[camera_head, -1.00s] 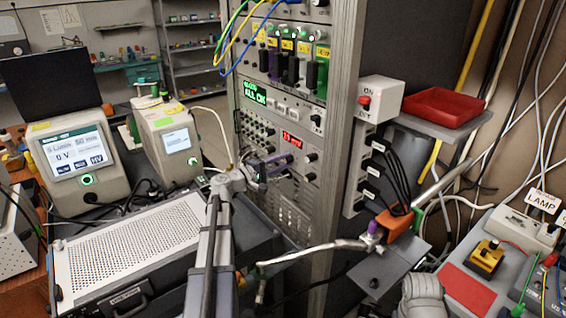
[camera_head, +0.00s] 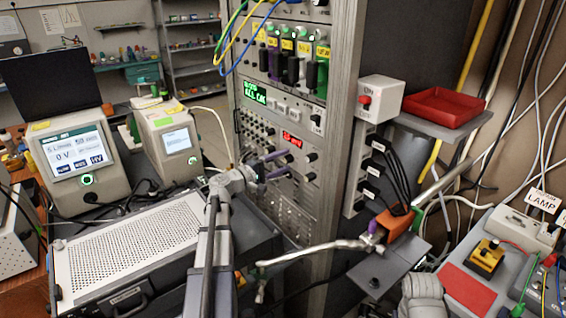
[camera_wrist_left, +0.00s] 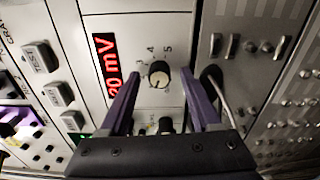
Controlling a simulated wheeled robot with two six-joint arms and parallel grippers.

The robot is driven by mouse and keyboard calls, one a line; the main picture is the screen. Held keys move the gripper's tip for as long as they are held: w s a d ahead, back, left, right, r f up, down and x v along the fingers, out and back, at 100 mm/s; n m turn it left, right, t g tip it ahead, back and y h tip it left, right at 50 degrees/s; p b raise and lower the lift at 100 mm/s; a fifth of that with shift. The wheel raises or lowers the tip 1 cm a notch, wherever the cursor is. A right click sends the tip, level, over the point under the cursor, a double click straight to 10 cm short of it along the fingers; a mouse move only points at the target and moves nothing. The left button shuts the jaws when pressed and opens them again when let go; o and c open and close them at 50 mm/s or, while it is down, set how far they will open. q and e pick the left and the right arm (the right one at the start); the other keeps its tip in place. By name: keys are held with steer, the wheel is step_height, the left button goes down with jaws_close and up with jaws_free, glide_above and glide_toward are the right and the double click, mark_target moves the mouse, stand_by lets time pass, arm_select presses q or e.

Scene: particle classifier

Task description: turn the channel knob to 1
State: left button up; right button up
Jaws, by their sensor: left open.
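A small round knob (camera_wrist_left: 158,73) with a dark rim and pale cap sits on a light panel in the left wrist view. The numbers 3, 4 and 5 are printed around it. My left gripper (camera_wrist_left: 160,76) is open, with one purple finger on each side of the knob and a gap to each. I cannot tell whether the fingertips reach the panel. In the head view my left gripper (camera_head: 280,164) is at the rack front, below the red display (camera_head: 292,140). The fingers partly hide the panel there.
A second knob (camera_wrist_left: 166,125) is close by between the fingers. Square buttons (camera_wrist_left: 40,57) are at the left in the wrist view. A red tray (camera_head: 437,107) sits on a shelf to the right of the rack.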

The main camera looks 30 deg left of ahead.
arm_select(q)
steer(key=v, duration=0.7)
steer(key=shift+s, duration=0.2)
steer(key=shift+s+f, duration=0.1)
